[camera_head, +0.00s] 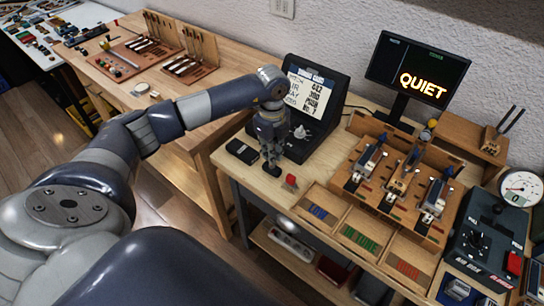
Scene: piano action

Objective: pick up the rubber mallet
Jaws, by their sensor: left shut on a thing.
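My left gripper (271,158) points down over the near left part of the bench, in front of the black console. It is shut on a small dark thing, which looks like the rubber mallet (273,170). Only a dark bit shows at the fingertips; the rest is hidden by the fingers. I cannot tell whether it touches the bench top. My right gripper is not in view.
A small red piece (290,181) lies just right of the fingertips. The black console (318,98) with a lit panel stands behind, and a flat black box (242,151) lies to the left. Wooden trays (363,228) and the key-action rack (395,185) fill the right.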

